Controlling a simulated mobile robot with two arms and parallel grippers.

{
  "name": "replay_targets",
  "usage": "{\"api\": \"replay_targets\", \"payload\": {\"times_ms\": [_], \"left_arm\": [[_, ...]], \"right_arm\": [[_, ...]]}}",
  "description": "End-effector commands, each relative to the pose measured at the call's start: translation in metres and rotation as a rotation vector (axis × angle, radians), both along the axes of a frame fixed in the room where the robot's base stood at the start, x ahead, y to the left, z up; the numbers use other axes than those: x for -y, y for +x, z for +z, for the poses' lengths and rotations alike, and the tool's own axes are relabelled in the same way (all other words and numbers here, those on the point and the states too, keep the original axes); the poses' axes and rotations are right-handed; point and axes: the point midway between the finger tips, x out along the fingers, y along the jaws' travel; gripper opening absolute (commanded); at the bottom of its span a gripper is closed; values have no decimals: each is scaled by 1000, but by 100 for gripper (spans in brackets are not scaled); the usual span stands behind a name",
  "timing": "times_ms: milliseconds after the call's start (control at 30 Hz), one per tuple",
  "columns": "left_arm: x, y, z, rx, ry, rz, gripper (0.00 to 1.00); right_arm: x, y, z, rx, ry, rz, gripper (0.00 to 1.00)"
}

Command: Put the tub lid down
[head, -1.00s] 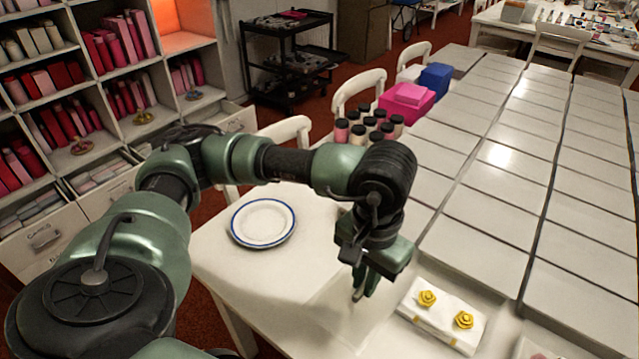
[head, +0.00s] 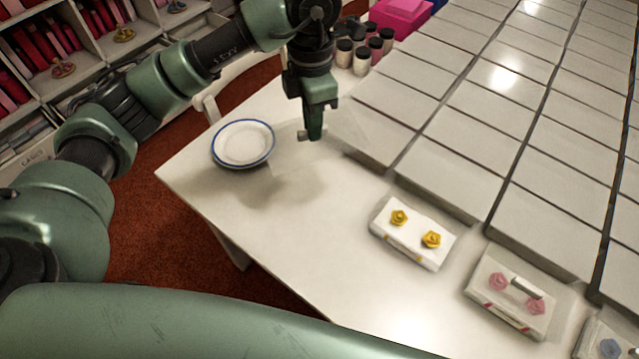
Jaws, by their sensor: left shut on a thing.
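My left gripper (head: 312,133) points down over the white table, to the right of the plate. It is shut on a thin, clear, see-through sheet that looks like the tub lid (head: 352,127). The lid's outline is faint against the white table and grey slabs, so its exact edges and height are hard to tell. A soft shadow lies on the table below and left of the gripper. My right gripper is out of view.
A white plate with a blue rim (head: 243,144) lies near the table's (head: 290,245) left edge. White boxes with yellow roses (head: 415,232) and pink roses (head: 507,292) stand at right. Dark-lidded jars (head: 362,60) and grey slabs (head: 460,185) lie beyond. The table's front middle is clear.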

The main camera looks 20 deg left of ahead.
Motion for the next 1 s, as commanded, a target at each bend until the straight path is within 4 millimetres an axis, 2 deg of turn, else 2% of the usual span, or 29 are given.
{"api": "replay_targets", "payload": {"times_ms": [100,200,367,467,600,900,1000], "left_arm": [[5,10,7,-2,-1,269,0],[7,14,10,-2,-1,429,0],[9,17,5,-2,0,546,0],[10,16,-13,-6,0,559,0],[10,15,-51,-9,-1,557,0],[9,16,-122,-5,1,556,0],[9,17,-137,-2,1,556,0]], "right_arm": [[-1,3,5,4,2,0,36],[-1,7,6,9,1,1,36],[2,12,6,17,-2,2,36],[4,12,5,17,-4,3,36],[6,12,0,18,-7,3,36],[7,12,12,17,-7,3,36],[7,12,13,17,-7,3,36]]}}
